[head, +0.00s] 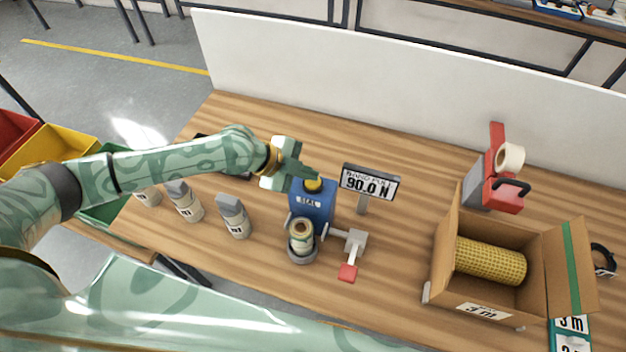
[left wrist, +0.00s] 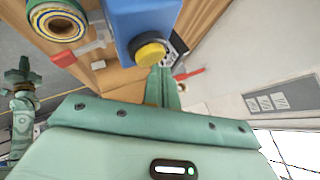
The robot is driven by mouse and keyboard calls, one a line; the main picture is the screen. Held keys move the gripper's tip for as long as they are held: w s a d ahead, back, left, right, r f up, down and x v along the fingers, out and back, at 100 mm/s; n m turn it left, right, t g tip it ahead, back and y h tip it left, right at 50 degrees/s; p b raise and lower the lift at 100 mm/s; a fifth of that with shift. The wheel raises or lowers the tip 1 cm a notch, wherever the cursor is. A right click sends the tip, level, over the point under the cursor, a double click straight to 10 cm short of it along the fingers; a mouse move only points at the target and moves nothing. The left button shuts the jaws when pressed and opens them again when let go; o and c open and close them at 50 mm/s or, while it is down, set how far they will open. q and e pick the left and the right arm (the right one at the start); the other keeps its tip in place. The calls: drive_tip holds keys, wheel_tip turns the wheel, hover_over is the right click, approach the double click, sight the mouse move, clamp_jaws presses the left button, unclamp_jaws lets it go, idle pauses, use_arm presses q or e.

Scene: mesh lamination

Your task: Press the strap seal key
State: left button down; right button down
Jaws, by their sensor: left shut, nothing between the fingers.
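The strap seal key is a round yellow button (head: 314,185) on top of a blue box (head: 311,205) labelled SEAL. It also shows in the left wrist view (left wrist: 150,53). My left gripper (head: 316,177) is shut and empty, its tips right at the yellow key in the head view. In the left wrist view the closed fingertips (left wrist: 163,72) reach the key's edge; I cannot tell whether they touch it. A green arm end, probably my right gripper (left wrist: 22,75), shows at the left of the left wrist view, too small to read.
A strap roll (head: 301,236) and a red-tipped lever (head: 349,270) stand before the box. A display (head: 370,183) reading 90.0 N is right behind. Several grey-capped bottles (head: 234,217) stand left. An open carton (head: 447,255) holds a yellow mesh roll (head: 490,262); a red tape dispenser (head: 502,195) stands behind.

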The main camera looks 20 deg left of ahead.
sight(308, 182)
use_arm(q)
drive_tip(key=shift+f+b, duration=0.4)
drive_tip(key=shift+f, duration=0.15)
idle(0.7)
drive_tip(key=shift+r, duration=0.1)
idle(0.3)
drive_tip(key=shift+r+p, duration=0.85)
wheel_tip(308, 182, up, 5)
drive_tip(key=p, duration=0.4)
drive_tip(key=shift+r+p, duration=0.1)
drive_tip(key=shift+p, duration=0.2)
idle(0.4)
